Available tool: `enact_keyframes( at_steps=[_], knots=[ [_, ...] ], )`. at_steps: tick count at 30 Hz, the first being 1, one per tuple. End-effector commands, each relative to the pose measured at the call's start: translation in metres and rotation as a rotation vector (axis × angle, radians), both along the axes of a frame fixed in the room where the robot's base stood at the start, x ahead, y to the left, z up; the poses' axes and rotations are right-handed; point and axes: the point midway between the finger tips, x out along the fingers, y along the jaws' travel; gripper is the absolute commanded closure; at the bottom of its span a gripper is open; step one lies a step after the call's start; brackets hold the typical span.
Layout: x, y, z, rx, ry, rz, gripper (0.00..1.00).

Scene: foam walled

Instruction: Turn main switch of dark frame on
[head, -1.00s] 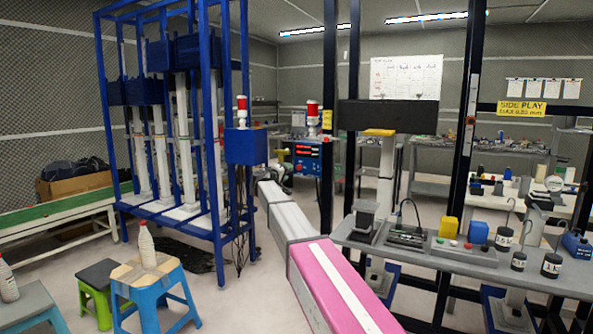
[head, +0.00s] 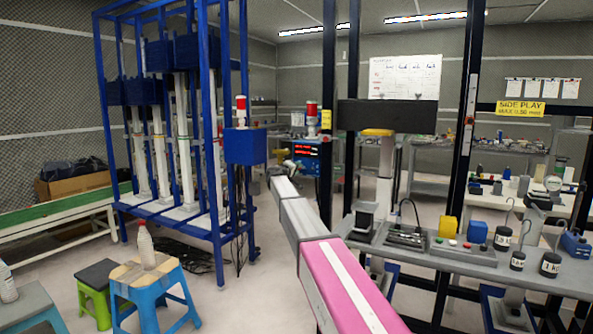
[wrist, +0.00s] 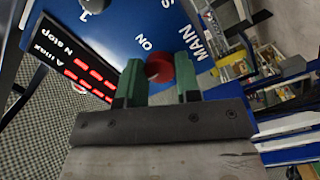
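The blue switch box (head: 306,165) with red lit digits hangs on the dark frame (head: 327,100) in the head view. In the wrist view its blue panel (wrist: 135,25) fills the top, lettered "MAIN" and "ON". The main switch is a red round knob (wrist: 160,68) on this panel. My gripper (wrist: 161,72) has its two green fingers on either side of the knob, with the tips close to its sides. Whether they press on it cannot be told. In the head view my gripper (head: 283,156) is small, just left of the box.
A blue frame (head: 210,130) with its own blue box (head: 245,147) stands left of my arm. A grey bench (head: 430,255) with weights and small blocks lies to the right. Stools (head: 150,280) stand at the front left. Red-and-white beacons (head: 312,115) stand above the boxes.

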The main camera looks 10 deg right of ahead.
Motion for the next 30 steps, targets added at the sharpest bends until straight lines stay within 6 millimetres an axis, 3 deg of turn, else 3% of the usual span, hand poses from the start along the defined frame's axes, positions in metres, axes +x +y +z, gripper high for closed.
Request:
enact_keyframes(
  at_steps=[14,30],
  knots=[
    [-0.0001,0.0003,0.0000,0.059,-0.042,-0.001,0.92],
    [-0.0004,0.0005,0.0011,0.427,-0.310,-0.001,0.92]
  ],
)
